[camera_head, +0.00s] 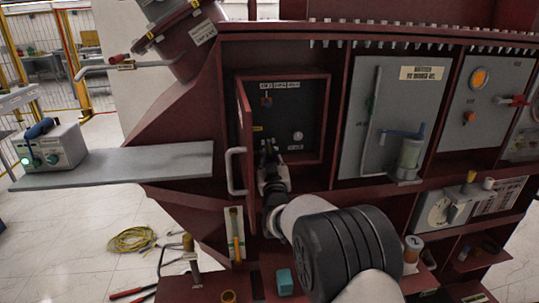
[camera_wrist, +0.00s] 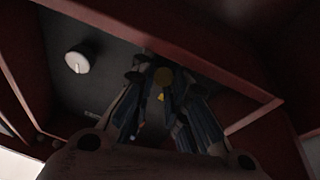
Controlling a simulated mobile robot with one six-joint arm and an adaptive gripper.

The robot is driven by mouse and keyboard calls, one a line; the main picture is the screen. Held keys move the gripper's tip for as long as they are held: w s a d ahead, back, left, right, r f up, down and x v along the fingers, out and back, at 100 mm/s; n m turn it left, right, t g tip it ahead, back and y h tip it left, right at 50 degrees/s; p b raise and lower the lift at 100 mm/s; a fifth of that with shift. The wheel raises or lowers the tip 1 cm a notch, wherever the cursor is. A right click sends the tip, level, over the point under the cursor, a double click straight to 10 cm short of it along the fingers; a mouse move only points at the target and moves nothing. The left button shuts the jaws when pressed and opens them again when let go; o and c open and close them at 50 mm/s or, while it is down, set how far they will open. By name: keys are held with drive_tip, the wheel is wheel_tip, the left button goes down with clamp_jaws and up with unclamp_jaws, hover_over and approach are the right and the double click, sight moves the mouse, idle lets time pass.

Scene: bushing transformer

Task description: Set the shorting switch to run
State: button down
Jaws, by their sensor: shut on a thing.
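An open dark-red box (camera_head: 283,75) holds a dark panel with small labels, too small to read surely. My gripper (camera_head: 268,150) reaches into its lower left part. In the wrist view my gripper (camera_wrist: 160,100) has its fingers closed around a small part with a dull yellow round face (camera_wrist: 165,77), apparently the shorting switch. The fingers hide most of it, so I cannot tell its setting. A white round knob (camera_head: 298,135) sits to the right on the panel and also shows in the wrist view (camera_wrist: 77,60). A small orange and blue part (camera_head: 266,101) is higher on the panel.
The box's open door (camera_head: 244,130) with a pale handle (camera_head: 235,170) stands close left of my gripper. A grey shelf (camera_head: 150,162) with an instrument (camera_head: 48,148) juts out at left. Yellow cable (camera_head: 133,239) lies on the floor.

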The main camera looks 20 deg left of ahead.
drive_tip(key=shift+w+d+f, duration=0.1)
drive_tip(key=shift+f, duration=0.1)
drive_tip(key=c, duration=1.8)
unclamp_jaws()
drive_tip(key=shift+w, duration=0.1)
drive_tip(key=shift+o, duration=1.2)
drive_tip(key=v, duration=1.2)
drive_tip(key=shift+r, duration=0.15)
